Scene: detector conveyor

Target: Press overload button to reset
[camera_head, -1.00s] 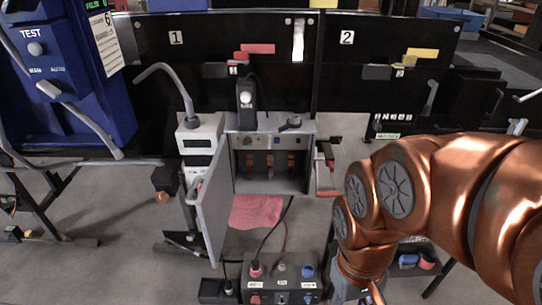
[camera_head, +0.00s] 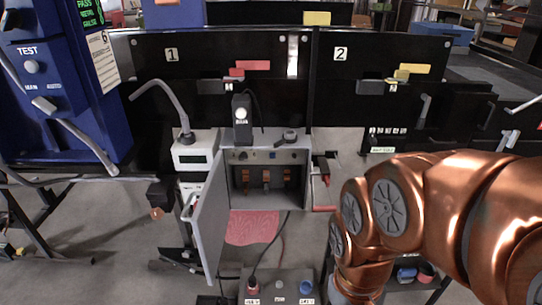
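A grey electrical box (camera_head: 222,160) stands in the middle with its door (camera_head: 209,222) swung open to the left. Inside are several small orange-brown parts (camera_head: 266,176). A strip above them carries a dark knob (camera_head: 243,156) and a small blue square part (camera_head: 273,155). I cannot tell which part is the overload button. My copper-coloured arm reaches in from the right and bends down beside the box, apart from it. My gripper is below the bottom edge of the picture.
A red mat (camera_head: 252,227) lies below the grey box. A blue machine (camera_head: 62,110) stands at the left. A white meter (camera_head: 196,158) stands left of the box. Black panels (camera_head: 220,55) close the back.

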